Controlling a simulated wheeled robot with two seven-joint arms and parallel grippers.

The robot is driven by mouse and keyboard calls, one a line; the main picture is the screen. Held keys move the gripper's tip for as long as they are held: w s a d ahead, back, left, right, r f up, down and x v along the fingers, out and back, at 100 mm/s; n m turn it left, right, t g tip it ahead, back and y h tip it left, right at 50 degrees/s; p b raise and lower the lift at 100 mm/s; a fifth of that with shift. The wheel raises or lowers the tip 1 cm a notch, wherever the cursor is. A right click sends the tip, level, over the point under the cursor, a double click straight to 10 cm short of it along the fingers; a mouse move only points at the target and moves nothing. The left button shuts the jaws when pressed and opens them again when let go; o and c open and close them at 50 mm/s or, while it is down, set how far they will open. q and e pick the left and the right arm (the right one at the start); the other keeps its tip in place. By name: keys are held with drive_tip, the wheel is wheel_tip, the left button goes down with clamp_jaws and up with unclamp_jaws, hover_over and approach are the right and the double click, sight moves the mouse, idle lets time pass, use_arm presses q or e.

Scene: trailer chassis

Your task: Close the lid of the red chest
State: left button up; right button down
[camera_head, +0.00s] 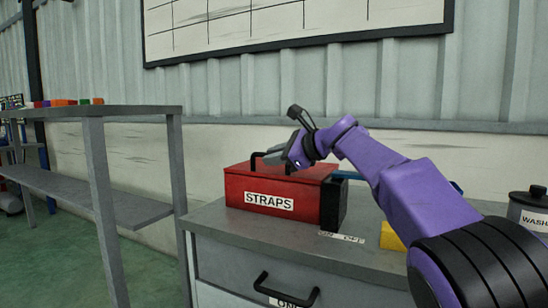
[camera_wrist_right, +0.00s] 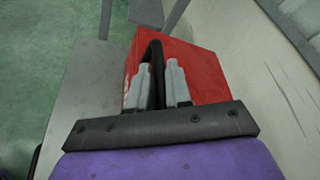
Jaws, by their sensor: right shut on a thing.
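The red chest (camera_head: 262,190), labelled STRAPS, stands on the grey cabinet (camera_head: 225,222). Its lid (camera_head: 240,167) looks level and down on the body; I cannot make out whether a thin gap remains. A black handle (camera_head: 254,160) arches up from the lid. My right gripper (camera_head: 275,158) is at the top of the chest, shut on this handle. In the right wrist view the black handle (camera_wrist_right: 152,48) runs between the two grey fingers (camera_wrist_right: 160,85), with the red lid (camera_wrist_right: 195,70) beyond. My left gripper is not in view.
A dark box (camera_head: 333,205) stands close against the chest's right side. A yellow block (camera_head: 392,238) and a dark-lidded WASH container (camera_head: 530,205) are further right. A grey shelf (camera_head: 95,112) with coloured blocks is at left. The wall is close behind.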

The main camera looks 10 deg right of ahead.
drive_tip(key=c, duration=1.1)
unclamp_jaws()
drive_tip(key=shift+w+f, duration=0.15)
drive_tip(key=shift+f, duration=0.3)
drive_tip(key=shift+r, duration=0.15)
drive_tip(key=b+v, duration=0.1)
drive_tip(key=v, duration=0.9)
drive_tip(key=shift+s+d, duration=0.1)
drive_tip(key=shift+s, duration=0.15)
